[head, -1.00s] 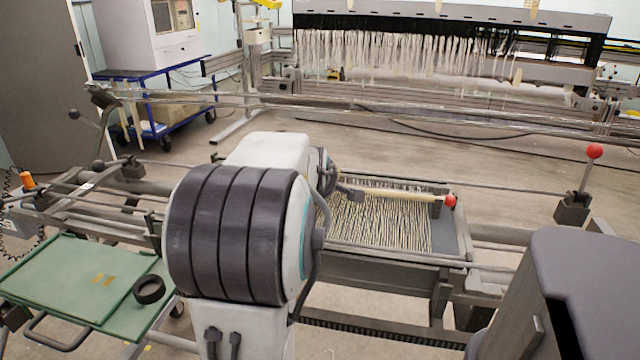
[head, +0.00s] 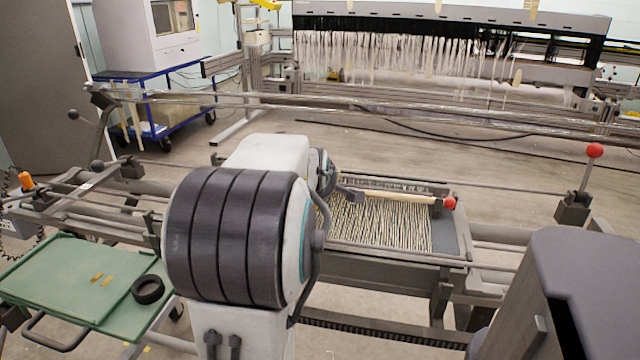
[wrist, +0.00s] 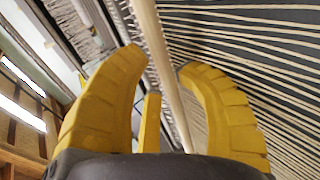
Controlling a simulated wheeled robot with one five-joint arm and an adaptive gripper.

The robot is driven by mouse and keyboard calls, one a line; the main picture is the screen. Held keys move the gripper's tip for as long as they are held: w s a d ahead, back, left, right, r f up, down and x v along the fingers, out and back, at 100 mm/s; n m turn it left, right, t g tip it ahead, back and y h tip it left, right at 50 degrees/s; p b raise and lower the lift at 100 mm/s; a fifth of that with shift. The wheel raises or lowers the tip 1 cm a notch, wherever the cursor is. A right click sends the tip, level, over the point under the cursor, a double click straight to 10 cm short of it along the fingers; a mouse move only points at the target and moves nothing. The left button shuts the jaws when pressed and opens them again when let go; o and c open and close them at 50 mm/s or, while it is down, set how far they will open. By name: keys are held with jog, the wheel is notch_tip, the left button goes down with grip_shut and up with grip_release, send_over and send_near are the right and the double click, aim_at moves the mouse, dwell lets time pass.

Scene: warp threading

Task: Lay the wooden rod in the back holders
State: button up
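In the wrist view the rod (wrist: 160,65) runs between the two yellow fingers of my gripper (wrist: 160,66). The fingers are apart, with a gap visible beside the rod, so the gripper looks open around or just above it. I cannot make out the back holders for certain.
The warp threads (head: 375,222) fill a grey frame. A green tray (head: 50,285) with a black ring (head: 148,289) stands at the left. A red-knobbed lever (head: 594,151) rises at the right. A large loom stands behind, across open floor.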

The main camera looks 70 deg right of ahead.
jog(key=shift+a+f, duration=0.2)
jog(key=shift+f, duration=0.1)
jog(key=v, duration=1.2)
jog(key=shift+d+r, duration=0.25)
jog(key=shift+r, duration=0.1)
